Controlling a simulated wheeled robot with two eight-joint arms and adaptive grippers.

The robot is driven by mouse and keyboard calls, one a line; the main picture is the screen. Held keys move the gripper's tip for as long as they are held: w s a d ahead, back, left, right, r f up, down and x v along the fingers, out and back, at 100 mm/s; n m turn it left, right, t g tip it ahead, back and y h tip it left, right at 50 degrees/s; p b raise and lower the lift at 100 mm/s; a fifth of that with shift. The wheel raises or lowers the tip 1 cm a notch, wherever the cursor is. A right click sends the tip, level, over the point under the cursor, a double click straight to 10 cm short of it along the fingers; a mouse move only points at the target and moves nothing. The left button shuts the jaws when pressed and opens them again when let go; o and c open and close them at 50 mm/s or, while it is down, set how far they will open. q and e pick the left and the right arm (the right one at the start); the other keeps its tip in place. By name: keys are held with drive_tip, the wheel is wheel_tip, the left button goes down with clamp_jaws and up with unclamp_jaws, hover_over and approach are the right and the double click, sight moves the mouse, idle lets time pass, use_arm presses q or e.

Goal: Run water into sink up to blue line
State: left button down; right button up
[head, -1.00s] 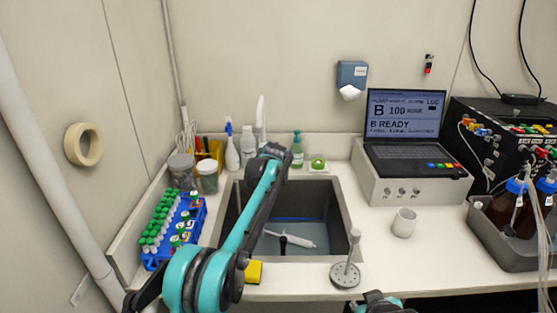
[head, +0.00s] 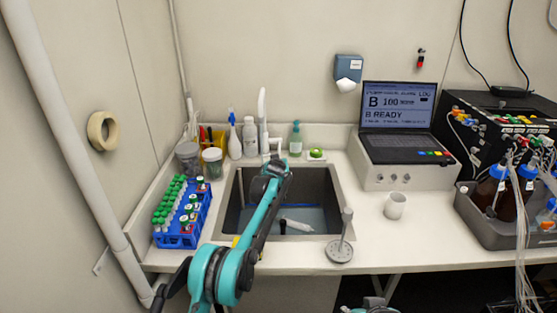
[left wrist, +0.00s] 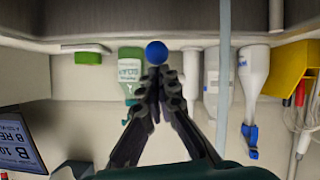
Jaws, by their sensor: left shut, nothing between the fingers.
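The sink (head: 321,180) is a dark grey basin in the counter, with a blue line (head: 312,207) low on its inner wall. Its floor looks bluish; I cannot tell the water level. A syringe-like item (head: 298,225) lies in it. The white tap (head: 262,110) stands behind the sink. My left gripper (head: 274,164) is at the back rim, just in front of the tap. In the left wrist view its fingers (left wrist: 157,78) are shut and empty. A blue ball-shaped knob (left wrist: 157,52) is right at their tips; contact is unclear. My right gripper is out of view.
Bottles, including a green soap bottle (head: 296,139), stand behind the sink. A blue tube rack (head: 180,228) is to the left. A grey stand (head: 340,250) and a white cup (head: 395,206) are to the right, with a laptop (head: 398,112) beyond. Counter around the cup is clear.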

use_arm(q)
drive_tip(key=v, duration=1.2)
idle(6.8)
